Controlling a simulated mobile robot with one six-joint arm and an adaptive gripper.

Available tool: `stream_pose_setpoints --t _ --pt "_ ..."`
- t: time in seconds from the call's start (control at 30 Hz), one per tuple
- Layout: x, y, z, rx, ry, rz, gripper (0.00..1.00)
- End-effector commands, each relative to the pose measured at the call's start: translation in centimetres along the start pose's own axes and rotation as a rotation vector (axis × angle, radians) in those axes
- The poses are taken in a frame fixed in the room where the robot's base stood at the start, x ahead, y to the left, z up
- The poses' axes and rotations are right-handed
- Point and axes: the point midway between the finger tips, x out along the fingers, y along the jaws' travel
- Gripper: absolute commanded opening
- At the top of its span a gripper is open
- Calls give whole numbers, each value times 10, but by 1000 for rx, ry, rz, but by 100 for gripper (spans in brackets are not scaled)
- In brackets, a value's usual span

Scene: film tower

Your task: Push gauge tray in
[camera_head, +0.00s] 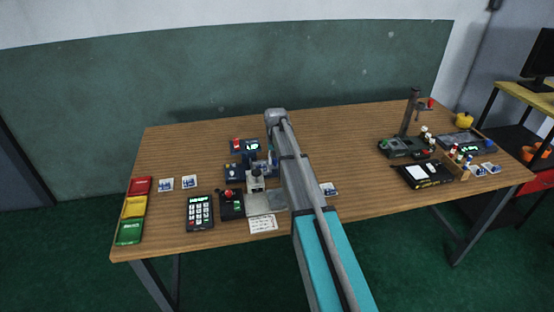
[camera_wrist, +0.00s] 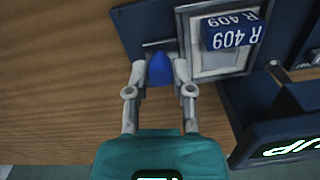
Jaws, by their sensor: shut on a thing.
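In the wrist view my gripper (camera_wrist: 160,72) has its two fingers closed around a small blue knob (camera_wrist: 159,66). The knob sits beside the silver gauge tray (camera_wrist: 214,61), at the end of a thin bar on the tray's left side. A blue block (camera_wrist: 234,30) marked "R 409" lies in the tray. The tray rests on a dark navy base (camera_wrist: 135,26). How far the tray is in or out I cannot tell. In the head view my arm covers the gripper's fingers and the tray.
A unit with a green-lit display (camera_wrist: 290,148) stands close at the right in the wrist view. The table's middle back is clear.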

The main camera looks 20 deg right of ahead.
Motion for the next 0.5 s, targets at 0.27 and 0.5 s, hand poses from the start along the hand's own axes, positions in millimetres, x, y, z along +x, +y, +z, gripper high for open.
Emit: stream_pose_setpoints --t 0.27,0.5 --pt "0 6 0 10 -1 0 0" --pt "0 10 -1 16 0 0 60"
